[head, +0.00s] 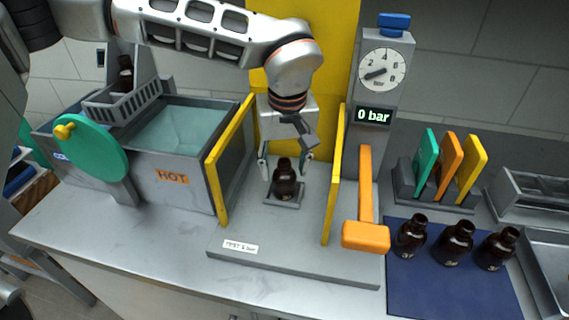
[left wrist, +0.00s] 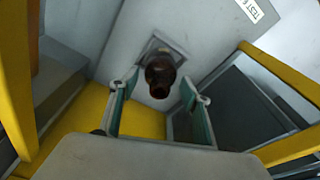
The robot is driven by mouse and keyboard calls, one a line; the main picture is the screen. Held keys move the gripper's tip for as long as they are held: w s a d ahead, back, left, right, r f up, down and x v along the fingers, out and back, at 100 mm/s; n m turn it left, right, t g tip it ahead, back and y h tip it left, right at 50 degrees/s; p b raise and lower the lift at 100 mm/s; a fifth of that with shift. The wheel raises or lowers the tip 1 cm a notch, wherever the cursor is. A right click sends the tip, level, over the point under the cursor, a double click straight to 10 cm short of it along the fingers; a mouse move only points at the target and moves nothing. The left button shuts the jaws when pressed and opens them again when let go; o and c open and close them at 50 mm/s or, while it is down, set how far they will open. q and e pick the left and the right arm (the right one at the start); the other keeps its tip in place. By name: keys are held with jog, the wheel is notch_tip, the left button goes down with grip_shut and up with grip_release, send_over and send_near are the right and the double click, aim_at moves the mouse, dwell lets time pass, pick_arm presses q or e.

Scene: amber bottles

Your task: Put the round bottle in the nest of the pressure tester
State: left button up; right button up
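A round amber bottle (head: 285,181) stands upright in the square nest (head: 297,204) of the pressure tester (head: 230,240). It also shows from above in the left wrist view (left wrist: 160,74), in the nest. My left gripper (head: 286,168) is open, with a finger on either side of the bottle and apart from it. In the left wrist view the two green-lined fingertips (left wrist: 159,84) are spread wide, with the bottle between and beyond them. The tester's gauge (head: 382,71) stands behind, and its display (head: 374,116) reads 0 bar. My right gripper is not in view.
Yellow-edged side panels (head: 230,160) and (head: 334,180) flank the nest closely. An orange lever (head: 366,236) stands right of it. Several dark bottles stand on a blue mat (head: 440,290). A HOT water bath (head: 170,176) with a basket (head: 122,104) is at left.

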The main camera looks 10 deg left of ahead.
aim_at(285, 176)
pick_arm(q)
jog(key=shift+r, duration=0.1)
jog(key=shift+s+d+r, duration=0.1)
jog(key=shift+s+r, duration=0.05)
jog(key=shift+r, duration=1.1)
jog(key=shift+s+d+r, duration=0.1)
jog(key=shift+s+r, duration=0.1)
jog(key=shift+r, duration=1.05)
jog(key=shift+s+r, duration=0.15)
jog(key=shift+r, duration=1.1)
jog(key=shift+s, duration=0.1)
